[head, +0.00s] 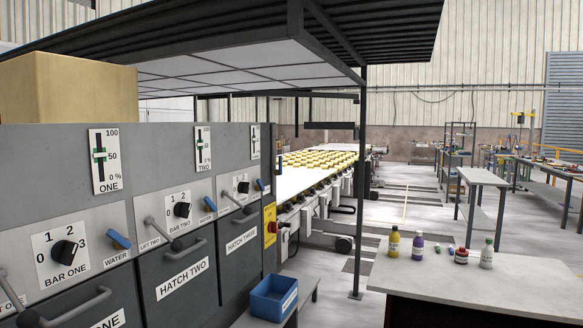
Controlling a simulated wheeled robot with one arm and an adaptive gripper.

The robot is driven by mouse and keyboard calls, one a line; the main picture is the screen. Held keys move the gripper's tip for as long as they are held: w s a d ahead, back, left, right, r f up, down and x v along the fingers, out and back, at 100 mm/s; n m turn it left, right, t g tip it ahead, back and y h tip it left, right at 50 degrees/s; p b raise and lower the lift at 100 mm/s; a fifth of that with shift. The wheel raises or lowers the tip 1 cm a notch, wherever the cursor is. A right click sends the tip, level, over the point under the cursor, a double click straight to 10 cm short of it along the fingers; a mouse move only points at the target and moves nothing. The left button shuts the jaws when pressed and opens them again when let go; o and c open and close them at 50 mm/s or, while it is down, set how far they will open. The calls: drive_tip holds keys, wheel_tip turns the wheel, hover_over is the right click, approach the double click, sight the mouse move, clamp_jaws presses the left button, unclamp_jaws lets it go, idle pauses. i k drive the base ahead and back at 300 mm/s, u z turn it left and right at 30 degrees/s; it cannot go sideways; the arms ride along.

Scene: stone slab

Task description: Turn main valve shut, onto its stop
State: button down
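Nothing labelled as a main valve can be made out in the head view. A blue lever (119,239) with the label WATER sits on the grey panel of unit one, tilted down to the right. Similar smaller blue levers are on unit two (210,203) and unit three (260,184). A yellow plate with a red knob (272,227) is at the right end of the cabinets. My gripper is not in view.
Grey cabinets (60,160) with hatch handles, dials and gauges fill the left. A blue bin (273,297) stands on a low bench beside them. A pale-topped table (480,280) with bottles is at right. A dark post (361,200) stands between. Floor beyond is partly clear.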

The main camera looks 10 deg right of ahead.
sight(278, 172)
drive_tip(key=z, duration=0.05)
drive_tip(key=k, duration=0.65)
drive_tip(key=z, duration=0.6)
drive_tip(key=i, duration=1.35)
drive_tip(key=z, duration=0.45)
drive_tip(key=i, duration=1.7)
drive_tip(key=u, duration=0.85)
drive_tip(key=i, duration=0.9)
drive_tip(key=u, duration=1.45)
drive_tip(key=i, duration=0.5)
drive_tip(key=u, duration=0.35)
